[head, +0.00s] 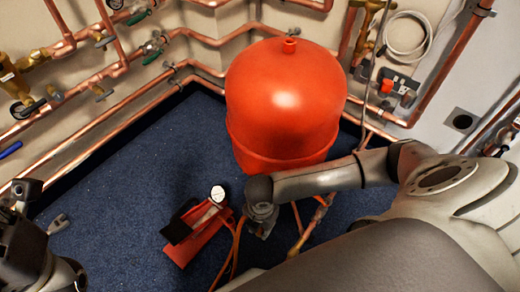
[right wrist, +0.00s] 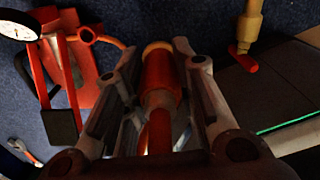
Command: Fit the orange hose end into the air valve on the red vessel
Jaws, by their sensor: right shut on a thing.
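The red vessel (head: 285,105) stands in the middle of the head view. A short red stub (head: 290,46) sits on its top; I cannot tell whether this is the air valve. My right gripper (head: 262,222) is low in front of the vessel, apart from the stub. In the right wrist view my right gripper (right wrist: 160,65) is shut on the orange hose end (right wrist: 160,78), which has a tan tip. The orange hose (head: 238,245) runs down in the head view. My left gripper (head: 25,190) is dark at the left edge, and its jaw state is unclear.
A red foot pump (head: 192,240) with a white gauge (head: 217,194) stands on the blue carpet (head: 120,200). Copper pipes (head: 100,75) with valves line the walls. A brass fitting with a red handle (right wrist: 243,60) is right of the hose end in the wrist view.

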